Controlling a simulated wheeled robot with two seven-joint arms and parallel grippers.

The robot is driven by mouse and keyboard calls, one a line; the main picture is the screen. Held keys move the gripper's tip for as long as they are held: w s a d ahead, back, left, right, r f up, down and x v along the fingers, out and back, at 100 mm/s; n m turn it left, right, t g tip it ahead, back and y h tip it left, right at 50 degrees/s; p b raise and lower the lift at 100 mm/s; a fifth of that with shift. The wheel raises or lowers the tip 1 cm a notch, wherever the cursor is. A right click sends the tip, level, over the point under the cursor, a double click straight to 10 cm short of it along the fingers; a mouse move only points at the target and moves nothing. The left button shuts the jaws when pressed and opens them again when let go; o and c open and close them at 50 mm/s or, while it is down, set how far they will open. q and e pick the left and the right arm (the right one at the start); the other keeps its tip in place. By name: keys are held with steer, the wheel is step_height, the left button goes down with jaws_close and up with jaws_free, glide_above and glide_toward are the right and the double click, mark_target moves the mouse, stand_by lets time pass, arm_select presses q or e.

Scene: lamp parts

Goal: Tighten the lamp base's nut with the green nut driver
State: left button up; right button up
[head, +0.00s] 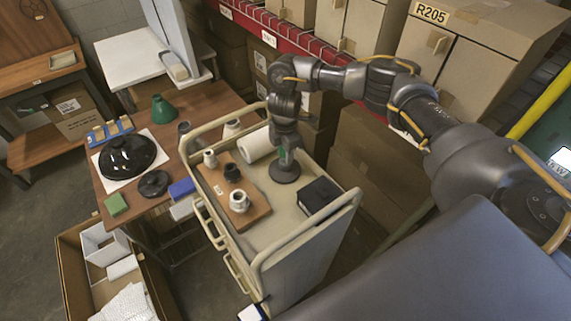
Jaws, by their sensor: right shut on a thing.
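My right gripper (285,150) is over the cart, pointing down, shut on a small green thing (284,158) that looks like the green nut driver; mostly the fingers hide it. Directly below it is a round dark disc (285,174), likely the lamp base, flat on the cart's tray. I cannot tell whether the driver touches it, and its nut does not show. Another dark round disc (153,184) lies on the wooden table. My left gripper is out of view.
The beige cart (318,235) has raised rails. It holds a wooden board (258,212) with several fittings, a white roll (257,145) and a black box (319,194). The table (205,97) bears a green cone (163,109) and a glossy black dome (128,154). Cartons stand behind.

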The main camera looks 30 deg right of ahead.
steer(key=shift+r, duration=0.15)
steer(key=shift+r, duration=1.55)
steer(key=shift+r, duration=0.1)
steer(key=shift+r, duration=1.95)
